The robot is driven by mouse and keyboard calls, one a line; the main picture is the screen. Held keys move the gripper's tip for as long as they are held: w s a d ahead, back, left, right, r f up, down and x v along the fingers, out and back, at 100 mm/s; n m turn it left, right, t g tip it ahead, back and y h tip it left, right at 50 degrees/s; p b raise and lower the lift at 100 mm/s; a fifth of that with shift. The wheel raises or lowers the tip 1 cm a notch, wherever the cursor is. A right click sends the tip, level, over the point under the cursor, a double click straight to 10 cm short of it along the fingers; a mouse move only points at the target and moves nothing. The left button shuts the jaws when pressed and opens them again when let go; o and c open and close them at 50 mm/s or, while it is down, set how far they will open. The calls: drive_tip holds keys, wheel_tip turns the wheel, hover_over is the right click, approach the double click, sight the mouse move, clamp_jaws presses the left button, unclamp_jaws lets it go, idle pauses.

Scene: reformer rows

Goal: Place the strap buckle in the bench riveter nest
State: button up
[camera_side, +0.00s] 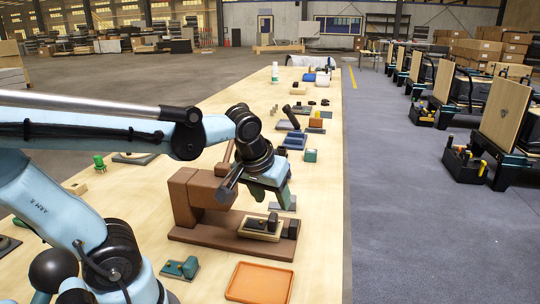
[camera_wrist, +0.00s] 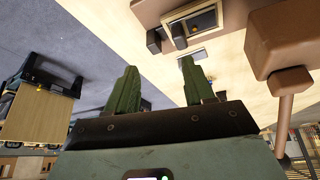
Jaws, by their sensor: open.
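The brown bench riveter (camera_side: 188,196) stands on a flat brown base on the long table. Its nest (camera_side: 247,233), a pale rectangular frame, lies on the base and has small dark parts in it. In the wrist view the nest (camera_wrist: 179,13) shows at the top with a dark, brass-toned piece (camera_wrist: 205,20) inside. It may be the strap buckle, but I cannot tell. My gripper (camera_side: 282,196) is above and slightly right of the nest in the side view. Its green fingers are apart with nothing between them, as the wrist view (camera_wrist: 157,80) also shows.
An empty orange tray (camera_side: 260,283) lies in front of the riveter. A small teal-and-grey fixture (camera_side: 181,268) is left of the tray. The table's right edge runs close beside the tray.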

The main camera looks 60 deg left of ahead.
drive_tip(key=d+m+t, duration=0.1)
drive_tip(key=m, duration=0.1)
drive_tip(key=s+d+f+m+h, duration=0.1)
drive_tip(key=d+m, duration=0.1)
drive_tip(key=d+m+t+h, duration=0.1)
drive_tip(key=m, duration=0.1)
drive_tip(key=shift+s+d+f+t, duration=0.15)
drive_tip(key=shift+d+f+t, duration=0.05)
drive_tip(key=shift+d+t, duration=0.1)
